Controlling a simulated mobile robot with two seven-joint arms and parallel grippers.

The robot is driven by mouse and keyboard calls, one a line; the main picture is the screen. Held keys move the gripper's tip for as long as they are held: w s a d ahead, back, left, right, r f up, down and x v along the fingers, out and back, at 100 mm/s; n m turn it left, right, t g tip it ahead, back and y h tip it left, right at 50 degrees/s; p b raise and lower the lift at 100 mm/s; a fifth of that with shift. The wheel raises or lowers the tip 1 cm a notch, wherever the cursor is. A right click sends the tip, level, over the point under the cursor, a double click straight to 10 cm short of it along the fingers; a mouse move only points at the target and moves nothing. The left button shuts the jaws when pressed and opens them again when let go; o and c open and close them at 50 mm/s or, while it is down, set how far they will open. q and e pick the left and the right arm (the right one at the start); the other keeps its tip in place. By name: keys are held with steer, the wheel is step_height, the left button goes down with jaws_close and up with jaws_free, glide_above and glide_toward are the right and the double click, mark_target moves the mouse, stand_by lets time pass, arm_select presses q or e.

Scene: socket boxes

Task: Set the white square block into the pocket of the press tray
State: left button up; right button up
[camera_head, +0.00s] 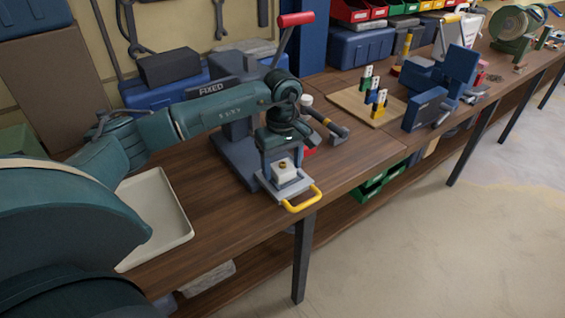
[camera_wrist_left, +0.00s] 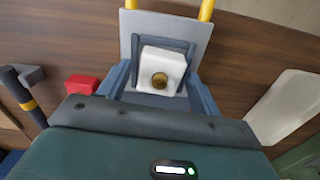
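The white square block (camera_head: 285,170), with a round brass centre on top, sits over the pocket of the grey press tray (camera_head: 272,190). In the left wrist view, the block (camera_wrist_left: 161,70) lies inside the pocket's dark walls, slightly turned against them. I cannot tell how deep it sits. The tray's yellow handle (camera_head: 303,200) points toward the front edge. My left gripper (camera_head: 284,155) is above the block, pointing down. Its fingers appear spread to both sides of the block, with gaps, so it looks open. My right gripper is not in view.
The blue press (camera_head: 234,155) with a red-knobbed lever (camera_head: 296,19) stands behind the tray. A pale empty tray (camera_head: 158,215) lies to the left. A red block (camera_wrist_left: 82,84) lies beside the press. A wooden board with coloured pegs (camera_head: 366,106) and a blue vise (camera_head: 425,108) stand farther right.

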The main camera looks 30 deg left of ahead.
arm_select(q)
steer(key=shift+o, duration=0.5)
steer(key=shift+r, duration=0.1)
steer(key=shift+r, duration=0.3)
step_height(320, 180, up, 12)
steer(key=shift+r+b, duration=0.2)
steer(key=shift+b, duration=0.15)
